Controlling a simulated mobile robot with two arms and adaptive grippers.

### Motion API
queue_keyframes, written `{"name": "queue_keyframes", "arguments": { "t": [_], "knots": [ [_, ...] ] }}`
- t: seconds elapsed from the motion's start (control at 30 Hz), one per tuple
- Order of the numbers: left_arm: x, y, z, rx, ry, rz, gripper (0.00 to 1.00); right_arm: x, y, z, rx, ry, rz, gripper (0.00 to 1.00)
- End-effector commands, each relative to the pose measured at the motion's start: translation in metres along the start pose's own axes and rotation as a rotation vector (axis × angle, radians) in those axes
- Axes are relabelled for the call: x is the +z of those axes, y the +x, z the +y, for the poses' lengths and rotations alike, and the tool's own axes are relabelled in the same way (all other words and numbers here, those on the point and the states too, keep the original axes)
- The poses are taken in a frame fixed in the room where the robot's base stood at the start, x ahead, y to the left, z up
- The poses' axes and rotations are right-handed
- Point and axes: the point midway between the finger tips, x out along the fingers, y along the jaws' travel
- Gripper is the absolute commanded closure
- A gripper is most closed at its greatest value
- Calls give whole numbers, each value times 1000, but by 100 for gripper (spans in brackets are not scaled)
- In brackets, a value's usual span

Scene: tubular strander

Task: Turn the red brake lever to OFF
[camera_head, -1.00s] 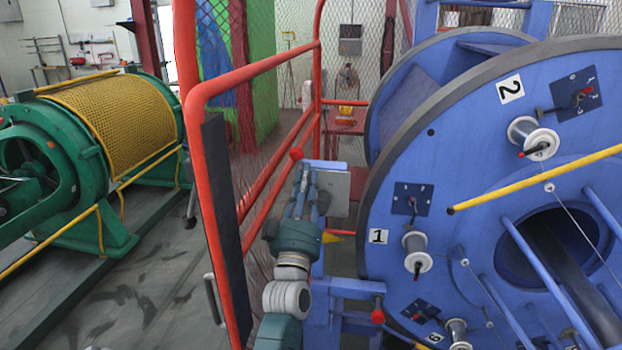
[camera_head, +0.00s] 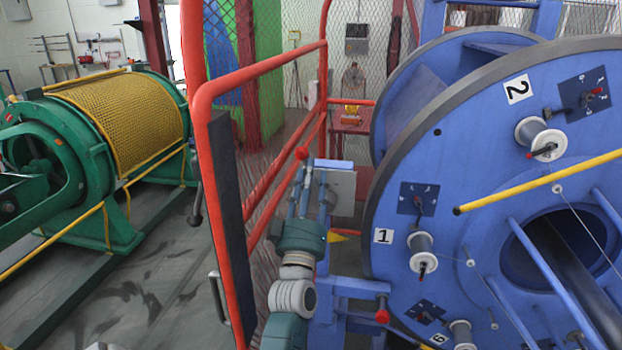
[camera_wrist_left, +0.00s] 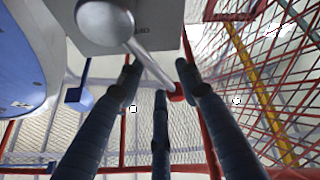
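The red brake lever's ball knob (camera_head: 302,153) stands just above my left gripper (camera_head: 308,188) in the head view, in front of a grey plate (camera_head: 341,192) on a blue post. In the left wrist view, the lever's grey rod (camera_wrist_left: 148,66) runs from a round grey hub (camera_wrist_left: 105,22) to the red knob (camera_wrist_left: 180,92). The dark fingers of my left gripper (camera_wrist_left: 160,78) are spread around the rod, with the knob between the middle and right fingers. I cannot tell whether they touch it. The OFF marking is not readable. My right gripper is out of view.
A red-framed mesh gate (camera_head: 228,200) stands close left of my left arm. The large blue strander disc (camera_head: 460,130) with spools fills the right. Another red knob (camera_head: 382,316) sits lower right of the gripper. A green machine (camera_head: 110,215) stands far left.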

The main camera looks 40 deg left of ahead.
Motion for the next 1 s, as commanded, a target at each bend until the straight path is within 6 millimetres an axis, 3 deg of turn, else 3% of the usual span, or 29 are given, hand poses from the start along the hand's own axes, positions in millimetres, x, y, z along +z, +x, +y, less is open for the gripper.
{"name": "queue_keyframes", "arguments": {
  "t": [0.17, 0.5, 0.7, 0.97, 1.0],
  "knots": [
    [-16, 10, 8, 1, -1, 5, 65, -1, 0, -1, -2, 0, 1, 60],
    [-66, 41, 35, 0, -2, 11, 65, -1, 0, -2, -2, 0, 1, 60],
    [-76, 49, 42, 0, -2, 5, 65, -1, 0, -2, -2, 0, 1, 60],
    [-76, 49, 42, -1, -1, 1, 65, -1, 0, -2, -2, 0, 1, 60],
    [-76, 49, 42, -1, -1, 1, 71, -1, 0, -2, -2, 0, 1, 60]
  ]
}}
